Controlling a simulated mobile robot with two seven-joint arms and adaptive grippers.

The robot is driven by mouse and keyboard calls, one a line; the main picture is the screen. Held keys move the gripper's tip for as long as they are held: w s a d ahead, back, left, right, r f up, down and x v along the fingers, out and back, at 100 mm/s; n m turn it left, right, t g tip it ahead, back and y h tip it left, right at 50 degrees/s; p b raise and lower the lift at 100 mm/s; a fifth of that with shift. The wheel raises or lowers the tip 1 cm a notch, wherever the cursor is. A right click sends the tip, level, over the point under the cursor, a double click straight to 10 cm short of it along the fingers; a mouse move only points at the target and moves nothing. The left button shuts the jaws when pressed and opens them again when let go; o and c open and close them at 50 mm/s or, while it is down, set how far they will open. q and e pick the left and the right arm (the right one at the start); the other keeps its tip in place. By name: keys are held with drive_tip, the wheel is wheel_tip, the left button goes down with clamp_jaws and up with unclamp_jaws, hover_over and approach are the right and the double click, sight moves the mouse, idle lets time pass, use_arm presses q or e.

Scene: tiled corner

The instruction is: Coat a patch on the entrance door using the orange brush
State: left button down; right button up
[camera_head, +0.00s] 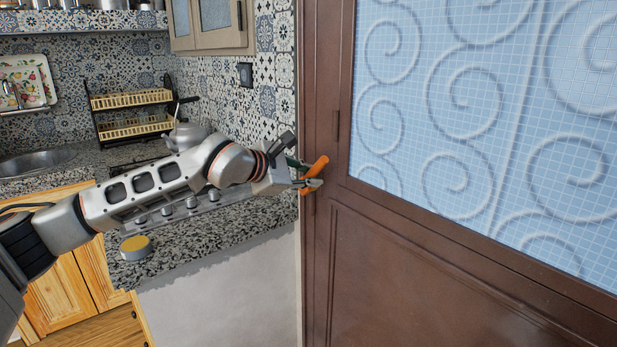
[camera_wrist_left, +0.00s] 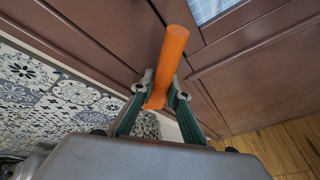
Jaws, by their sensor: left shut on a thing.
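The orange brush (camera_head: 318,166) is held in my left gripper (camera_head: 311,184), at the left edge of the door in the head view. In the left wrist view the brush (camera_wrist_left: 171,60) shows as an orange cylinder between the two fingers of the left gripper (camera_wrist_left: 160,97). The brush's far end points towards the door; whether it touches cannot be told. The entrance door (camera_head: 430,270) is brown, with a blue glass panel (camera_head: 480,110) patterned with scrolls. No coated patch can be made out. My right gripper is not in view.
A granite counter (camera_head: 215,238) lies under my left arm, with a round yellow-topped tin (camera_head: 136,248) near its front corner. A kettle (camera_head: 186,135) and a dish rack (camera_head: 130,113) stand behind the arm. The space before the door's right part is clear.

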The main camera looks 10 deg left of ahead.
use_arm(q)
drive_tip(key=shift+s+d+r, duration=0.1)
drive_tip(key=shift+s+d, duration=0.4)
drive_tip(key=shift+d, duration=0.2)
drive_tip(key=shift+s+d+p, duration=0.3)
drive_tip(key=shift+s+d, duration=0.45)
drive_tip(key=shift+d, duration=0.15)
drive_tip(key=shift+w+a, duration=1.35)
drive_tip(key=shift+a, duration=0.2)
drive_tip(key=shift+r, duration=0.55)
drive_tip(key=shift+s+d+f+p, duration=0.1)
drive_tip(key=shift+s+d+p, duration=0.1)
drive_tip(key=shift+s+d, duration=0.55)
drive_tip(key=shift+s+d+f+p, duration=0.15)
drive_tip(key=shift+s+d, duration=0.35)
drive_tip(key=shift+d, duration=0.35)
drive_tip(key=shift+a+r, duration=0.1)
drive_tip(key=shift+w+a, duration=0.6)
drive_tip(key=shift+a, duration=0.2)
drive_tip(key=shift+w+a, duration=0.6)
drive_tip(key=shift+a, duration=0.15)
